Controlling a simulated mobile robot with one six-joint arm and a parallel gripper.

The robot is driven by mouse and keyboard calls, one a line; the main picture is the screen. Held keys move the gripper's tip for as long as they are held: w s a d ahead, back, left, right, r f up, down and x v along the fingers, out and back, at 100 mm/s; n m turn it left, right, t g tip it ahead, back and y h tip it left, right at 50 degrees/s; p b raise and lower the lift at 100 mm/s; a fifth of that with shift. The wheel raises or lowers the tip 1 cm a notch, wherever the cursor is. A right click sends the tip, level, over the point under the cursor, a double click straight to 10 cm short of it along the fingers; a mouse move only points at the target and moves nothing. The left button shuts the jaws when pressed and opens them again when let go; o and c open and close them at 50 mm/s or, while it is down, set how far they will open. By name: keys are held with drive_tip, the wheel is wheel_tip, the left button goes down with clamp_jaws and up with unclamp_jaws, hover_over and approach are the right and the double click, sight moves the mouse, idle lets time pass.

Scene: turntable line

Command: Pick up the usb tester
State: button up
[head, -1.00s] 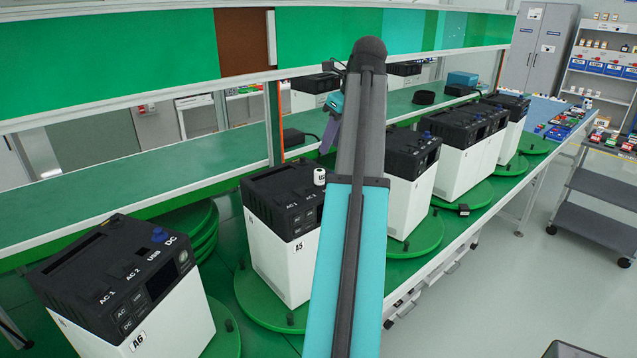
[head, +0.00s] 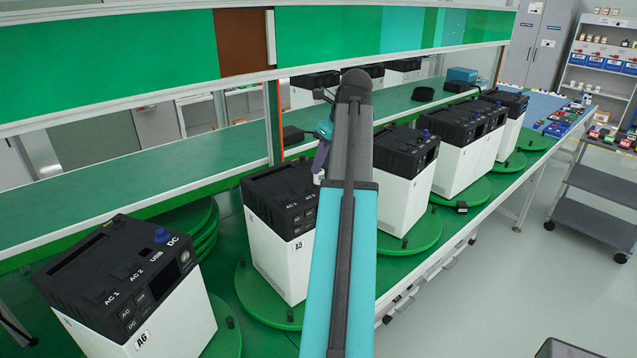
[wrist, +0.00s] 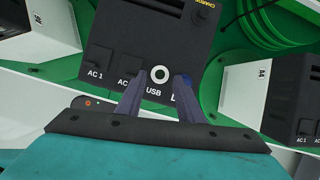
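The usb tester appears to be a small white cylinder with a dark round centre (wrist: 161,74), standing at the USB label on the black top of unit A5 (wrist: 130,40). In the head view a small part of the white cylinder (head: 318,179) shows beside my arm. My gripper (wrist: 160,79) is open, with its two purple fingers spread to either side of the tester in the wrist view. I see gaps between the fingers and the tester and cannot tell the height difference. In the head view my arm hides most of my gripper (head: 321,160).
Unit A6 (head: 130,270) stands at the front left, and another unit (head: 405,165) stands right of A5, each on a green turntable. A blue knob (wrist: 187,80) on A5 is close to the right finger. A long shelf (head: 130,185) runs behind the units.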

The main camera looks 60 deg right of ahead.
sight(319, 181)
drive_tip(key=shift+f, duration=0.1)
drive_tip(key=shift+p+x, duration=1.05)
drive_tip(key=shift+x, duration=0.05)
drive_tip(key=shift+p+x, duration=0.5)
drive_tip(key=shift+x, duration=0.9)
clamp_jaws()
